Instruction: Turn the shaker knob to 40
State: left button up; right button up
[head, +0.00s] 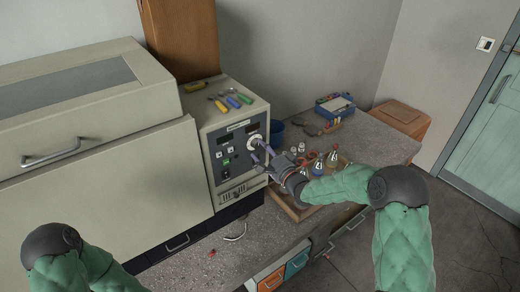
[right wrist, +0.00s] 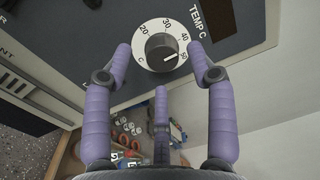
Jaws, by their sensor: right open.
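The shaker knob is the dark round knob (right wrist: 161,49) on a white dial on the front panel of the grey shaker (head: 207,132); in the head view its white dial (head: 254,142) shows at the panel's upper right. The dial carries the numbers 20, 30, 40 and 50 beside a "TEMP C" label. The knob's white line points toward 50, down and right in the right wrist view. My right gripper (head: 264,157) is open, its purple fingers (right wrist: 160,52) spread on either side of the dial. Contact with the knob is not visible. My left gripper is out of view.
Several coloured-handled tools (head: 232,101) lie on top of the shaker. A wooden tray (head: 290,209) with flasks (head: 317,167) stands under my right forearm. A blue rack (head: 335,106) is farther back on the bench (head: 376,141). A large lidded cabinet (head: 105,190) adjoins the shaker's left.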

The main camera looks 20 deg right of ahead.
jog(key=v, duration=1)
jog(key=s+a+f+n+g+h+b, duration=0.1)
jog(key=s+a+f+g+b, duration=0.15)
jog(key=f, duration=0.65)
jog(key=s+a+f+n+g+h+b, duration=0.1)
jog(key=s+a+f+n+g, duration=0.15)
jog(key=f, duration=0.75)
jog(key=s+a+f+n+g+h+b, duration=0.1)
jog(key=s+a+f+g, duration=0.15)
jog(key=f, duration=0.65)
jog(key=s+a+f+n+g+b, duration=0.1)
jog(key=s+a+f+n+g, duration=0.1)
jog(key=s+f, duration=0.4)
jog(key=s+a+f+n+g+b, duration=0.1)
jog(key=s+f+g, duration=0.3)
jog(key=s, duration=0.5)
jog(key=s+a+f+n+g+b, duration=0.1)
jog(key=s+a+f+n+g, duration=0.2)
jog(key=s+f, duration=0.4)
jog(key=shift+s+a+f+n+y+b, duration=0.3)
jog(key=shift+s+a+f+n+b, duration=0.15)
jog(key=shift+s, duration=0.3)
jog(key=shift+r+g, duration=0.1)
jog(key=shift+g, duration=0.15)
